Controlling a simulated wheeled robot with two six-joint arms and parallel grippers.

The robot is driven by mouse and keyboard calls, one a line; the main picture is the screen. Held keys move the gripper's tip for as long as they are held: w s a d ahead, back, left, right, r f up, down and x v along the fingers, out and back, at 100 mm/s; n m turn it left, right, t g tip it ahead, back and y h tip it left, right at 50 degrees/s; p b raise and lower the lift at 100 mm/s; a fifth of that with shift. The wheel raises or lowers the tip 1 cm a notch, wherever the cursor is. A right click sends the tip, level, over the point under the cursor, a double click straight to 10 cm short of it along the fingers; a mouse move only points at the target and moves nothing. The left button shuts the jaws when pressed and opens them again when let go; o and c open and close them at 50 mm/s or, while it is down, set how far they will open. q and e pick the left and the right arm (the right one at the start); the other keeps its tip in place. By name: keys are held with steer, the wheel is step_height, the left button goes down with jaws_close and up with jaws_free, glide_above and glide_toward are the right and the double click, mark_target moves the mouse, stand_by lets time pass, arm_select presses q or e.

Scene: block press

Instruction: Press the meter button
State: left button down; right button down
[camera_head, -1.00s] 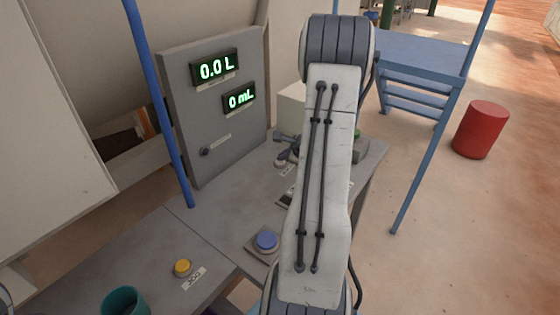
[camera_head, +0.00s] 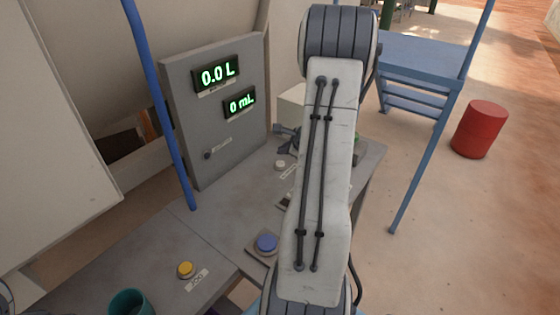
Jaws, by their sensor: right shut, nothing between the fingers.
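A small pale button (camera_head: 280,165) sits on the grey counter below the meter panel (camera_head: 212,130), with a white label beside it too small to read surely. The panel shows green readouts of 0.0 L and 0 mL. My right gripper (camera_head: 284,147) is shut and empty, dark, just behind and above the pale button in this view. I cannot tell the exact height of its tips, but the button shows clear of them. My right forearm hides part of the counter. My left gripper is out of view.
A blue button (camera_head: 267,243) and a yellow button (camera_head: 186,270) sit nearer on the counter, with a teal cup (camera_head: 129,303) at the bottom. A blue post (camera_head: 158,100) stands left of the panel. A red drum (camera_head: 480,129) stands on the floor at right.

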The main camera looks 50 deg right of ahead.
steer(key=shift+r+p, duration=0.85)
steer(key=shift+r, duration=0.65)
